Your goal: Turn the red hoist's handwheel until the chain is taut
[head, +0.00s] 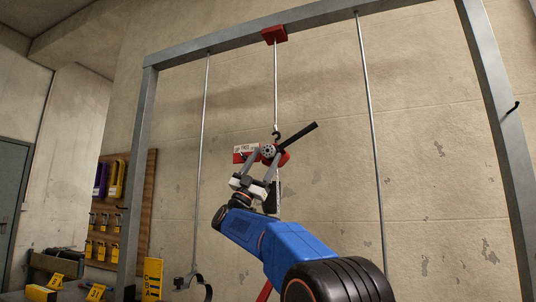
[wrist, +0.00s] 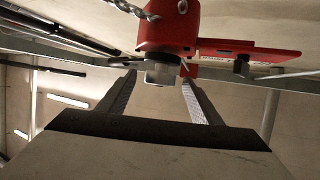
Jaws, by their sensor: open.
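The red hoist (head: 283,158) hangs from a dark hook (head: 277,134) under the gantry's top beam, with a dark lever sticking out up and right. A round grey handwheel (head: 268,151) is on its near side. In the wrist view the red hoist body (wrist: 168,28) fills the top, with a grey round part (wrist: 162,72), apparently the handwheel, below it. My gripper (head: 264,162) is open. In the wrist view its two fingers (wrist: 158,84) stand on either side of that grey part; contact cannot be told. A piece of chain (wrist: 137,9) shows at the top; its tautness is unclear.
A grey gantry frame (head: 148,150) surrounds the hoist. A tool board (head: 147,215) and yellow number markers stand at left. The wall behind is bare.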

